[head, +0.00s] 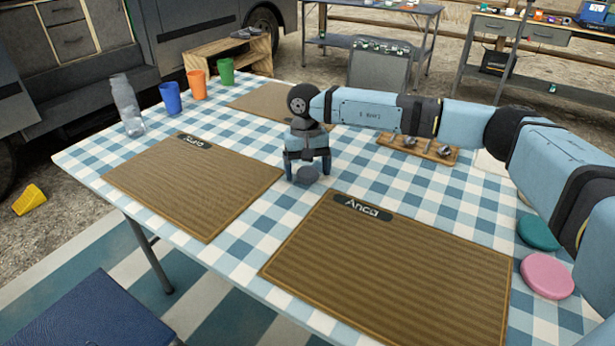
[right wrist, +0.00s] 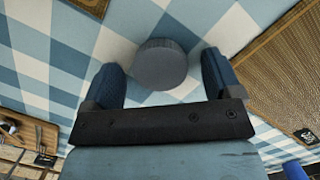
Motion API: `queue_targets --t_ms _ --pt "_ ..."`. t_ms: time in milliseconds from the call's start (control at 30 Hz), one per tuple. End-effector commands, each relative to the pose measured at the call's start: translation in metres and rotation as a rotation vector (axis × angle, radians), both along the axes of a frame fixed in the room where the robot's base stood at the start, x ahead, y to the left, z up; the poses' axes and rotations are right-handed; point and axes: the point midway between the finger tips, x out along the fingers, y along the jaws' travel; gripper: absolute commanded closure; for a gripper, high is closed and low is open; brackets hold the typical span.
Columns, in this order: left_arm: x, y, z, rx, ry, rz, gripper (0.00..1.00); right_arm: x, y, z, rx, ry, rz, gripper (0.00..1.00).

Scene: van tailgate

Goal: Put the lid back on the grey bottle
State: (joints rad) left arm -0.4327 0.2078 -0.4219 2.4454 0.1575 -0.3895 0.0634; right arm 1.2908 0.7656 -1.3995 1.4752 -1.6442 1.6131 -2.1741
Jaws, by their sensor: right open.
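The grey bottle (head: 127,106) stands upright at the far left of the checked table; it looks translucent, and its top is too small to make out clearly. A round grey lid (head: 307,175) lies on the cloth near the middle of the table, between the mats. My right gripper (head: 307,166) points down over it, open. In the right wrist view the lid (right wrist: 160,62) sits between the two spread fingers (right wrist: 160,70), with a gap on both sides. My left gripper is not in view.
Blue (head: 171,98), orange (head: 197,85) and green (head: 226,72) cups stand right of the bottle. Brown mats (head: 190,190) (head: 390,275) lie flat. A wooden tray with utensils (head: 418,150) is behind my arm; teal (head: 538,232) and pink (head: 547,276) discs are at right.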

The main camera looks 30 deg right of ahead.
Motion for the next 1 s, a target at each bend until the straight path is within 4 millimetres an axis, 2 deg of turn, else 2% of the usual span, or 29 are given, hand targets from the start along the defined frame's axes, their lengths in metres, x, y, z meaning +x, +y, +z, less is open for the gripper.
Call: queue_targets --t_ms 300,367,533,567,667,700,867,1000 --pt "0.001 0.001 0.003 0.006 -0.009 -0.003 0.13 0.0 0.0 0.0 0.001 -0.001 0.0 0.16" --pt "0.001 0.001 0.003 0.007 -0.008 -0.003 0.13 0.0 0.0 0.0 0.001 -0.001 0.0 0.27" --pt "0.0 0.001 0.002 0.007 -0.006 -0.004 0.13 0.0 0.0 0.0 0.001 -0.001 0.0 0.66" --pt "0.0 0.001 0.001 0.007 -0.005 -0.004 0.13 0.0 0.0 0.0 0.001 -0.001 0.0 0.68" --pt "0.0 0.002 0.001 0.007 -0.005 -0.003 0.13 0.0 0.0 0.0 0.001 -0.001 0.0 0.69" --pt "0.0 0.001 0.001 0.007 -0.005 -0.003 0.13 0.0 0.0 0.0 0.001 -0.001 0.0 0.72" --pt "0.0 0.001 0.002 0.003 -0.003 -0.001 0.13 0.0 0.0 0.001 0.001 -0.001 0.0 0.72" --pt "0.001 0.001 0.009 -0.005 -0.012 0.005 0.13 0.001 0.0 0.015 0.001 -0.003 0.0 0.72"
